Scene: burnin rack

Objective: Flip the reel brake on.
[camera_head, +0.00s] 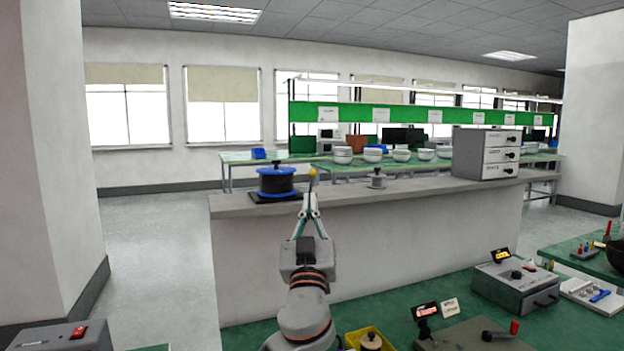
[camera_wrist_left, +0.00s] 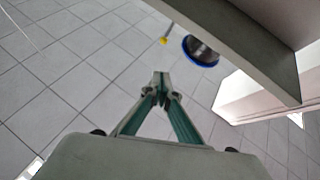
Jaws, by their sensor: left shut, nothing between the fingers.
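The reel (camera_head: 277,181) has blue flanges and a dark winding. It sits on a black base (camera_head: 274,197) on the grey ledge. The brake lever's yellow knob (camera_head: 313,172) shows right of the reel, on a thin stem. In the left wrist view, the knob (camera_wrist_left: 163,41) and the blue-rimmed reel (camera_wrist_left: 200,51) lie beyond the fingertips. My left gripper (camera_head: 311,198) is shut and empty, its tips just below the knob in the head view. A gap shows between tips and knob in the wrist view. The lever's foot is hidden. My right gripper is not in view.
A small grey spool (camera_head: 377,179) and a grey drawer cabinet (camera_head: 486,153) stand farther right on the ledge (camera_head: 420,186). A green bench (camera_head: 385,314) below holds a grey box (camera_head: 515,285) and a yellow bin (camera_head: 357,337).

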